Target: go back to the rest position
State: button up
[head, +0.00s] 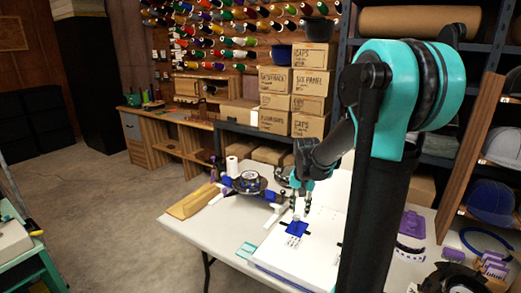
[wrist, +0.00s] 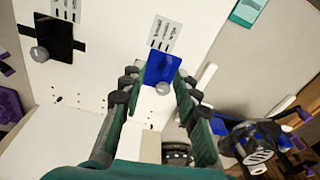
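My gripper (head: 301,203) hangs low over a white panel (head: 268,258) on the table in the head view. In the wrist view my gripper (wrist: 158,88) has its two green fingers spread apart, with nothing visibly held between them. The blue plate also shows in the head view (head: 294,228), just below my gripper. The exact height of the fingertips above the plate is hard to tell.
A black plate (wrist: 60,36) with a grey knob lies on the same panel. A dark round device with blue parts (head: 249,182) stands left of my gripper. Purple parts (head: 412,224) lie on the right. Stacked cardboard boxes (head: 293,100) and thread spools are behind. The floor at left is clear.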

jog(key=s+f+n+t, duration=0.1)
jog(key=s+f+n, duration=0.1)
jog(key=s, duration=0.7)
jog(key=s+f+n+t, duration=0.2)
jog(key=s+f+n, duration=0.1)
jog(key=s, duration=0.6)
jog(key=shift+s+d, duration=0.2)
jog(key=shift+d, duration=0.25)
jog(key=shift+o, duration=0.3)
dwell(0.5)
